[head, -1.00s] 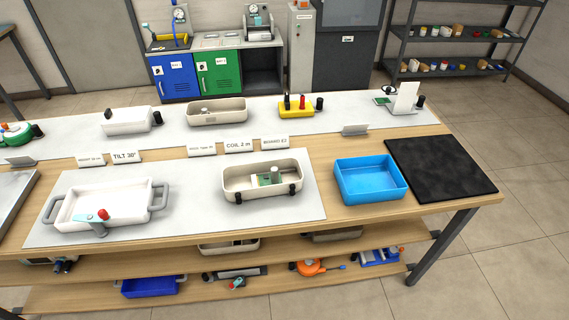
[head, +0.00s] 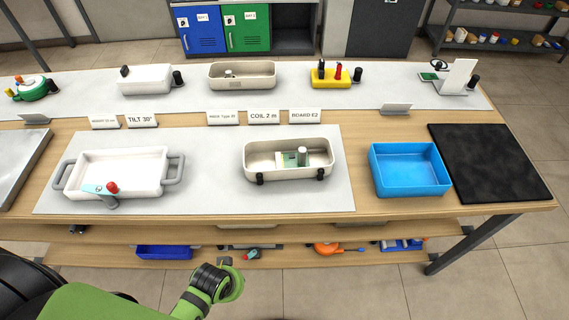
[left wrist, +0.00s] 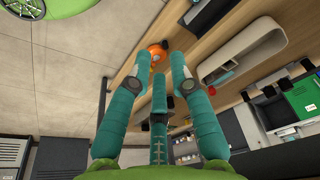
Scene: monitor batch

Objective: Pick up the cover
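No part is clearly marked as the cover, so I cannot tell which it is. A white box-like piece with a black knob (head: 145,80) sits at the back left of the table. A beige housing (head: 262,174) with a green board inside and two black latches sits at the front middle. In the left wrist view, a pale oblong shell (left wrist: 243,50) shows at upper right, beyond my fingers. My left gripper (left wrist: 160,70) is open and empty, its teal fingers apart. My right gripper is out of view.
The workbench (head: 390,213) carries a white handled tray (head: 125,178), a blue bin (head: 410,184) and a black mat (head: 490,162). A lower shelf holds a dark blue bin (head: 164,252) and an orange tool (head: 327,248), also in the wrist view (left wrist: 158,49). Floor in front is clear.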

